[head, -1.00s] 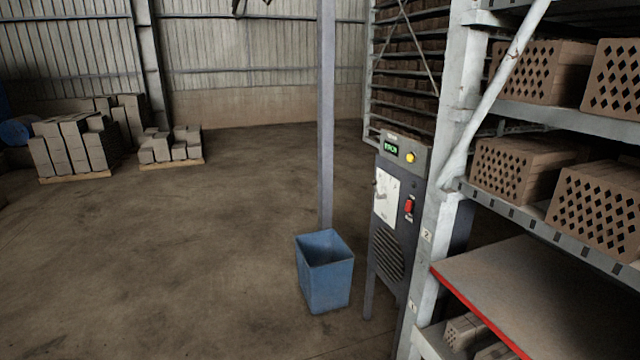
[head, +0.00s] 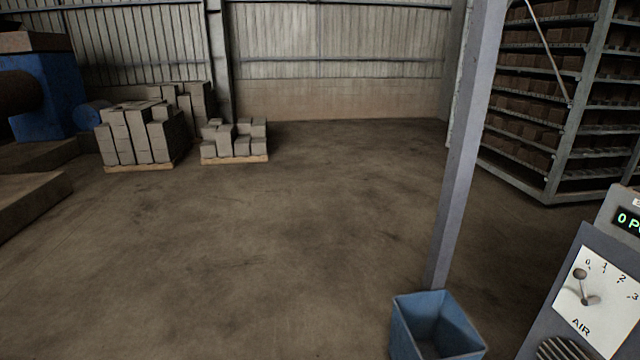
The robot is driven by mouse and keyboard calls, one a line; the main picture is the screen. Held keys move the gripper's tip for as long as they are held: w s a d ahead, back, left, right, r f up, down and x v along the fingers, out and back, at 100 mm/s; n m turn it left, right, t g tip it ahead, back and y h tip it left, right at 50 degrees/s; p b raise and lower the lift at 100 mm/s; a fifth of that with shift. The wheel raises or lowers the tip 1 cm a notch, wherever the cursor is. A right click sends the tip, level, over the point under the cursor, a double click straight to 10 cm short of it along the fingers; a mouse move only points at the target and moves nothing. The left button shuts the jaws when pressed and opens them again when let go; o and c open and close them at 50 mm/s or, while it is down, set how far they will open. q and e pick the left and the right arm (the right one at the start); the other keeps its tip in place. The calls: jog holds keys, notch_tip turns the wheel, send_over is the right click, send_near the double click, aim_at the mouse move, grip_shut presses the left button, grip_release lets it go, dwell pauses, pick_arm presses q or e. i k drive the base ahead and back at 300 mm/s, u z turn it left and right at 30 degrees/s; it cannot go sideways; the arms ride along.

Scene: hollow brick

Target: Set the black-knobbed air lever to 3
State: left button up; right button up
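The air lever (head: 584,287) is on a white dial plate (head: 605,320) marked 0, 1, 2, 3 and AIR, at the right edge of the head view. Its round knob (head: 580,273) looks dark grey and points up and slightly left, nearest the 0 mark. The plate sits on the sloping front of a grey control cabinet (head: 565,305), which the picture's right edge cuts off. A green display (head: 627,222) above the plate is partly cut off. Neither of my grippers is in view.
A blue bin (head: 440,325) stands on the floor just left of the cabinet, beside a grey post (head: 465,150). Brick racks (head: 560,110) stand at the back right. Brick pallets (head: 140,140) lie far left. The middle floor is clear.

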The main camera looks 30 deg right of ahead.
aim_at(579, 273)
jog(key=z, duration=0.1)
jog(key=i, duration=1.7)
jog(key=z, duration=1.35)
jog(key=i, duration=1)
jog(key=z, duration=1.1)
